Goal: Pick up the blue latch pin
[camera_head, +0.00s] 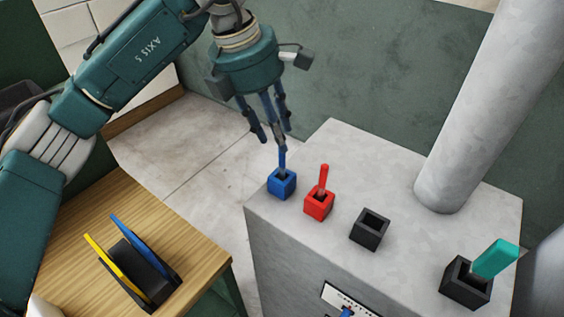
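The blue latch pin (282,159) stands upright in a blue square socket (281,186) at the left corner of the grey block. My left gripper (275,143) is just above it and points down. Its dark fingers are spread, with a gap between the left one and the others. One fingertip overlaps the top of the pin in the picture; I cannot tell whether it touches. My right gripper is not in view.
A red pin (323,177) stands in a red socket (319,205) close by. A black socket (370,230) is empty. A teal pin (495,259) leans in another black socket (466,284). A grey column (480,110) rises from the block (400,180). A wooden table (190,235) holds a black rack (140,272).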

